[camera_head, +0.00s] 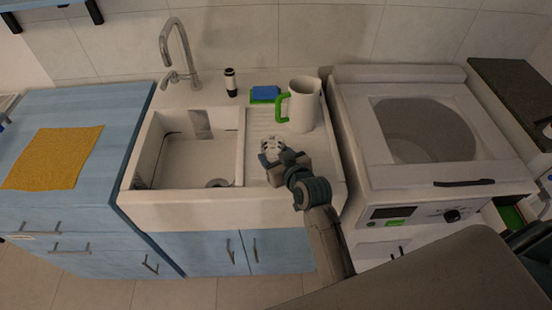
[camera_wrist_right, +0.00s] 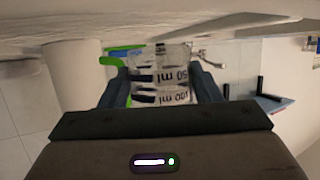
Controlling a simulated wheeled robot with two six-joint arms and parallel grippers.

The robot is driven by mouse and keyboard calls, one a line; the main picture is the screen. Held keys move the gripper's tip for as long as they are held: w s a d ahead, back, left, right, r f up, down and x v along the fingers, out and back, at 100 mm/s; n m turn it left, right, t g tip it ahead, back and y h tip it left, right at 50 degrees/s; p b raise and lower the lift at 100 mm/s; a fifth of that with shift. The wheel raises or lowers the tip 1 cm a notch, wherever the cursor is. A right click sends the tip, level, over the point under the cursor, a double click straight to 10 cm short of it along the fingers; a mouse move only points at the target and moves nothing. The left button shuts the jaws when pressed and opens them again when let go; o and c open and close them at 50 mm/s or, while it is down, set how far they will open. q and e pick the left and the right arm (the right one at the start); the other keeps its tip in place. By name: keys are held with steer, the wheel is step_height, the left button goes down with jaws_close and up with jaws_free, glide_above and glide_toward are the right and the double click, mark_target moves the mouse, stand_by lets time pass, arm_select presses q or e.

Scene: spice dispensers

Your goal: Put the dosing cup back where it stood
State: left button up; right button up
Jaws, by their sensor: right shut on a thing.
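The dosing cup (camera_head: 272,145) is a small clear cup with dark markings, over the ribbed drainboard right of the sink basin. My right gripper (camera_head: 275,157) is shut on it. In the right wrist view, which is upside down, the cup (camera_wrist_right: 160,75) sits between both fingers and its "50 ml" and "100 ml" marks show. I cannot tell whether the cup's base touches the drainboard. My left gripper is not in view.
A white jug (camera_head: 305,106) with a green handle stands just behind the cup, to the right. A blue and green sponge (camera_head: 264,94) and a black-and-white bottle (camera_head: 230,83) are at the back ledge. The sink basin (camera_head: 185,165) is left; a white washing machine (camera_head: 420,185) is right.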

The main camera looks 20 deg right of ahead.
step_height(320, 180, down, 2)
steer(key=shift+s+f+p, duration=0.1)
steer(key=shift+p, duration=0.2)
steer(key=shift+f, duration=0.15)
steer(key=o, duration=1.1)
steer(key=shift+f, duration=0.1)
steer(key=shift+s, duration=0.25)
steer(key=b+v, duration=0.2)
steer(key=v, duration=0.9)
steer(key=shift+s+d+r+b, duration=0.1)
steer(key=shift+s+r+b, duration=0.1)
steer(key=shift+r+b, duration=0.1)
